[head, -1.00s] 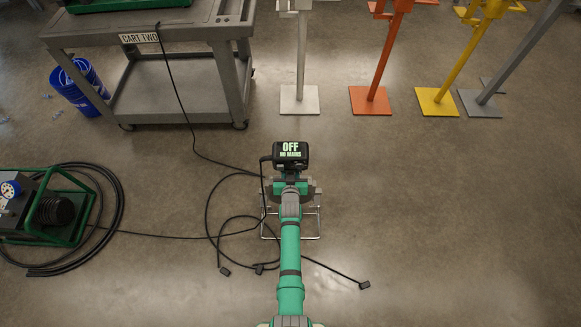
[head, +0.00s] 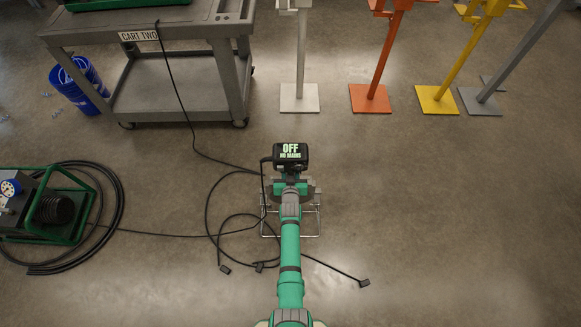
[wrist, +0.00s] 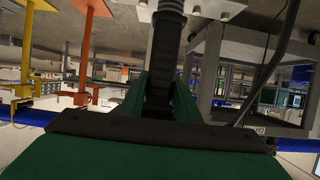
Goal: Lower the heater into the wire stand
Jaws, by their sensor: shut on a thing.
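The heater (head: 291,152) is a dark unit with a lit green display reading "OFF NO MAINS". It is in the middle of the head view, at the far end of my green arm. My gripper (wrist: 160,100) is shut on the heater's black ribbed handle (wrist: 161,75) in the wrist view.
Black cables (head: 210,215) with loose plugs lie on the floor left of and around the stand. A green-framed machine (head: 62,215) stands at left. A grey cart (head: 172,90) and blue bucket (head: 80,85) are behind. Coloured post stands (head: 370,98) line the back. The right floor is clear.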

